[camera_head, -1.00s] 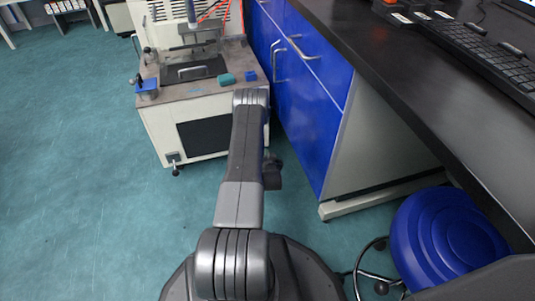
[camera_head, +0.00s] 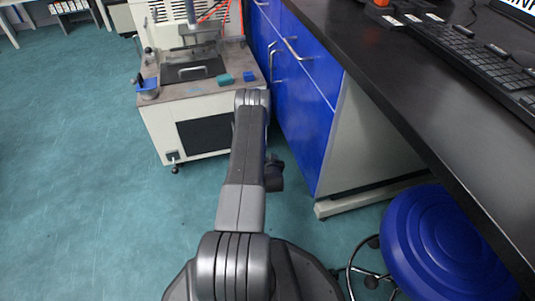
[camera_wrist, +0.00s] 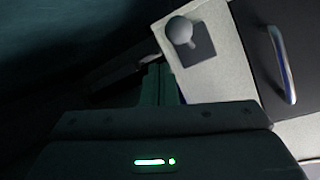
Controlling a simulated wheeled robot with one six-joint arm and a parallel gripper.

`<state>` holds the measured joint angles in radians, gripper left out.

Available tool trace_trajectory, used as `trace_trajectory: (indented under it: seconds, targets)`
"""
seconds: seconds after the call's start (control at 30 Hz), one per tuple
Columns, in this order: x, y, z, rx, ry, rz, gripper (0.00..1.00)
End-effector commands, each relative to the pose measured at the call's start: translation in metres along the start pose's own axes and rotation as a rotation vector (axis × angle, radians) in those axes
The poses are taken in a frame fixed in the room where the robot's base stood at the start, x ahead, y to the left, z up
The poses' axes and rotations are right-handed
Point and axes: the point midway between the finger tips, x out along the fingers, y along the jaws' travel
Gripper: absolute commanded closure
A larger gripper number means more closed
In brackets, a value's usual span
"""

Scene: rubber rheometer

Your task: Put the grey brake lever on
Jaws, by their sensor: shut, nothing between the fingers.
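In the wrist view, a grey round-ended piece (camera_wrist: 180,30) stands on a dark square plate (camera_wrist: 199,49) on a pale panel. It looks like the grey brake lever, but I cannot be sure. My gripper (camera_wrist: 158,80) is shut and empty, its fingertips just left of and below that piece, seemingly apart from it. In the head view, the pale machine (camera_head: 158,135) stands on the floor with a dark castor (camera_head: 175,168) at its lower left. My arm hides its lower right corner, and the fingers do not show there.
A dark panel with a curved metal handle (camera_wrist: 284,65) is at right in the wrist view. Blue cabinets (camera_head: 300,110) under a black desk (camera_head: 400,85) stand right of my arm. A blue stool (camera_head: 440,245) is at lower right. The floor (camera_head: 80,190) is clear at left.

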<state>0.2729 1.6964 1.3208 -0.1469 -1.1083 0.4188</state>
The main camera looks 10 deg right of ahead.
Motion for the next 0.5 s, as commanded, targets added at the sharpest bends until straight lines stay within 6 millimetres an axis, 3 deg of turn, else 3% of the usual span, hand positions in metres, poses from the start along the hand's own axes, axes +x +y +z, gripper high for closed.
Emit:
trace_trajectory:
  seconds: [0.23,0.5]
  targets:
    - [-0.032,0.013,0.029,0.001,0.004,0.001,1.00]
    - [-0.046,0.020,0.045,0.000,0.009,0.000,1.00]
